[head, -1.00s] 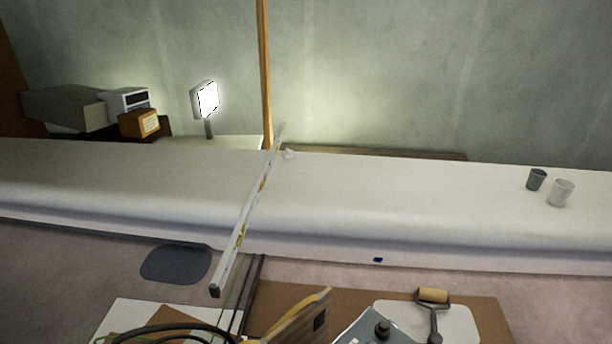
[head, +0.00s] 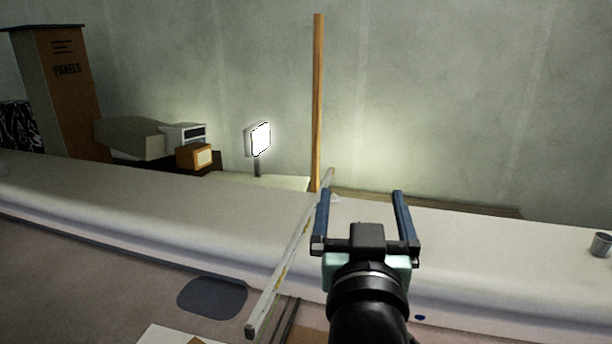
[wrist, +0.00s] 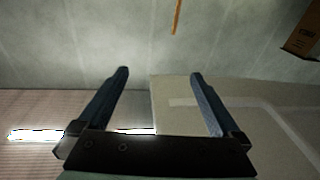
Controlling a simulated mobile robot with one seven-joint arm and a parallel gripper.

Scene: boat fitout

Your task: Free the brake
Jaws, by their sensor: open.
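My gripper (head: 362,218) is raised in front of the long white ledge in the head view. Its two blue fingers are spread wide with nothing between them. In the wrist view my gripper (wrist: 160,95) is also open and empty, facing the grey-green wall and a pale panel. I cannot make out a brake in either view.
A long level (head: 285,262) leans across the white ledge (head: 130,200). A lit lamp (head: 259,140), an orange box (head: 195,156) and a tall panels box (head: 66,95) stand behind. A wooden post (head: 318,100) rises by the wall. A grey cup (head: 601,244) sits at right.

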